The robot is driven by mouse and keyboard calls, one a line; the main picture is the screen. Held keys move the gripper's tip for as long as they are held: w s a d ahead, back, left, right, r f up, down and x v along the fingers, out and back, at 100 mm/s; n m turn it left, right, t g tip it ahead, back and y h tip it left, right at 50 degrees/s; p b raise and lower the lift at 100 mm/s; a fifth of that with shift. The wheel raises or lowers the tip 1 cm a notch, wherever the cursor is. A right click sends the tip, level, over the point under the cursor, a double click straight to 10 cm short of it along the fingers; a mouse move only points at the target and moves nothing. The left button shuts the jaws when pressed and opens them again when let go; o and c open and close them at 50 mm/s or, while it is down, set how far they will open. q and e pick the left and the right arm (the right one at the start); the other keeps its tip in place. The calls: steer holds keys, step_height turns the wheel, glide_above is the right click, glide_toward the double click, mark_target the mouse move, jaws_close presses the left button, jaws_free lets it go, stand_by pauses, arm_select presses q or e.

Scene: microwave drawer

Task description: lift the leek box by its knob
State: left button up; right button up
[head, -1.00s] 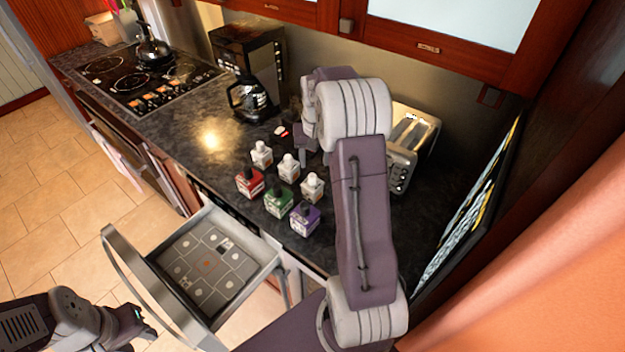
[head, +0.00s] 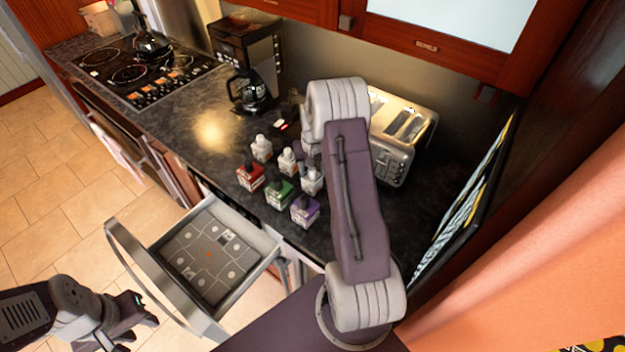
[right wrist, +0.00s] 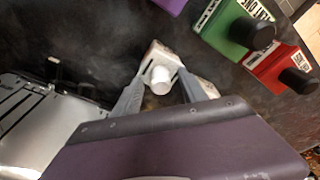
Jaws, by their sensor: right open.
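Several small boxes with knobs stand on the counter: a red box (head: 250,178), a green box (head: 279,193), a purple box (head: 305,211) and white ones with white knobs. No label can be read as leek. My right gripper (right wrist: 160,77) is open, its fingers on either side of the white knob of a white box (right wrist: 204,84). This looks like the rightmost white box (head: 312,181) in the head view, where my arm mostly hides the gripper. My left gripper (head: 150,308) is low at the left, away from the boxes; its jaw state is unclear.
An open drawer (head: 262,246) with a patterned bottom juts out in front of the counter. A toaster (head: 392,165) stands right of the boxes, close to my right arm. A coffee maker (head: 250,70) and a stove (head: 128,72) are further back left. Counter left of the boxes is clear.

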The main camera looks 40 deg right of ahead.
steer(key=shift+a+r, duration=0.1)
jaws_close()
stand_by(1.2)
